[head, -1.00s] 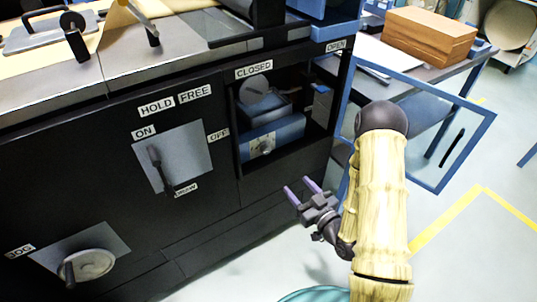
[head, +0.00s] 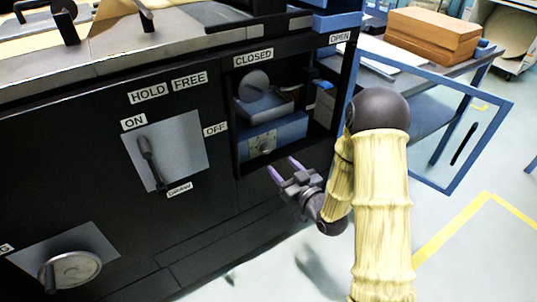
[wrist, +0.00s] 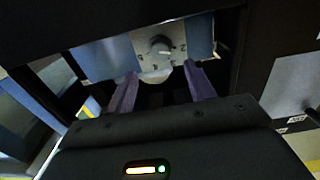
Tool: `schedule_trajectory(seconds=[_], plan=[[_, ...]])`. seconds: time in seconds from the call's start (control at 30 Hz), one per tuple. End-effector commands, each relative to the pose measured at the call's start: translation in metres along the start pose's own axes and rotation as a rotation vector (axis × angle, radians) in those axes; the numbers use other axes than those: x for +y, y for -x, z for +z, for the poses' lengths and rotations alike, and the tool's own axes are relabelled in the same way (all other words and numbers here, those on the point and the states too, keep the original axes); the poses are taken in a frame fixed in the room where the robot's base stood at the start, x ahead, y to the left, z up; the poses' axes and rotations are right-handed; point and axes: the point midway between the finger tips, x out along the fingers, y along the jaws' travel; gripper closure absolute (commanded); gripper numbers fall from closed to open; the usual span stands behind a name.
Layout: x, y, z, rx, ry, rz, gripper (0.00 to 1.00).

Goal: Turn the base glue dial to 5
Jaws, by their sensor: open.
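My gripper (head: 283,165), with purple fingers, is open and empty, in front of and slightly below the dial. In the wrist view my gripper's fingertips (wrist: 160,70) stand either side below the dial, apart from it.
The bay's black frame (head: 230,120) surrounds the box closely. A blue-framed door (head: 500,130) stands swung open at right. A lever (head: 150,160) and a round handle (head: 70,270) are on the black front at left. A table with brown boxes (head: 430,35) stands behind.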

Motion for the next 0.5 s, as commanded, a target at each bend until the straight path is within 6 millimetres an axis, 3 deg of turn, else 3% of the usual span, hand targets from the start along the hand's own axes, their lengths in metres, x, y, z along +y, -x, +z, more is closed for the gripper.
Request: schedule_trajectory(seconds=[0.3,0.5], plan=[[-0.001,-0.057,0.001,0.003,0.002,-0.001,0.46],[0.0,-0.08,0.001,0.001,0.001,-0.001,0.46]])
